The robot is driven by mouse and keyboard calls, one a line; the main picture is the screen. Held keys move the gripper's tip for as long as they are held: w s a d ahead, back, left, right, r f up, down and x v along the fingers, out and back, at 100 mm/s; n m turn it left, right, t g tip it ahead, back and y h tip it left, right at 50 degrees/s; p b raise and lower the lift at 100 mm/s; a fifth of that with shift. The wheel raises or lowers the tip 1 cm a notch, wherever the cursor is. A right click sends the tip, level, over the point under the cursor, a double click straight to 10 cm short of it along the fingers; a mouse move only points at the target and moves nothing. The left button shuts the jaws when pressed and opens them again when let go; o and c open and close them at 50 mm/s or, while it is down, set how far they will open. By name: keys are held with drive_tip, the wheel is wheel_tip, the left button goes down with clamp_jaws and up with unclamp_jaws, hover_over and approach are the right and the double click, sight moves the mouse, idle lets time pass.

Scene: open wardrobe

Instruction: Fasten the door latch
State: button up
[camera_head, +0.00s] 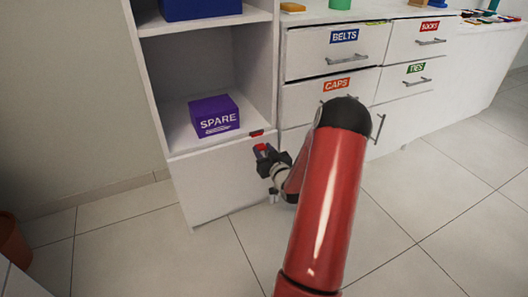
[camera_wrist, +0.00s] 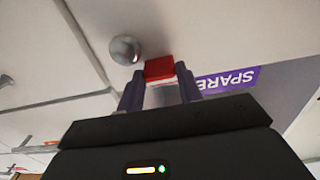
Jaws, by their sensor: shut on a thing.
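The door latch shows as a small red piece (camera_wrist: 159,68) between my fingertips in the wrist view. My gripper (camera_wrist: 160,85) is shut on this red latch piece, with one dark finger on each side of it. In the head view my gripper (camera_head: 262,150) is at the upper right corner of the white lower door (camera_head: 215,185), just below the shelf edge. A red part (camera_head: 257,133) shows on the edge just above it. A round metal knob (camera_wrist: 125,50) is beside the latch in the wrist view. My red arm hides part of the drawers.
A purple SPARE box (camera_head: 214,116) sits on the shelf above the door. The BELTS drawer (camera_head: 335,52) and other labelled drawers with bar handles are to the right. The tiled floor (camera_head: 150,250) in front is clear; a brown pot (camera_head: 12,240) stands at far left.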

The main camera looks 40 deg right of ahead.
drive_tip(key=f+t+b, duration=0.1)
drive_tip(key=b, duration=0.2)
drive_tip(key=shift+w, duration=0.15)
drive_tip(key=shift+w+r+t, duration=0.1)
drive_tip(key=shift+t, duration=0.2)
drive_tip(key=shift+r, duration=0.1)
drive_tip(key=o, duration=1)
drive_tip(key=v, duration=0.8)
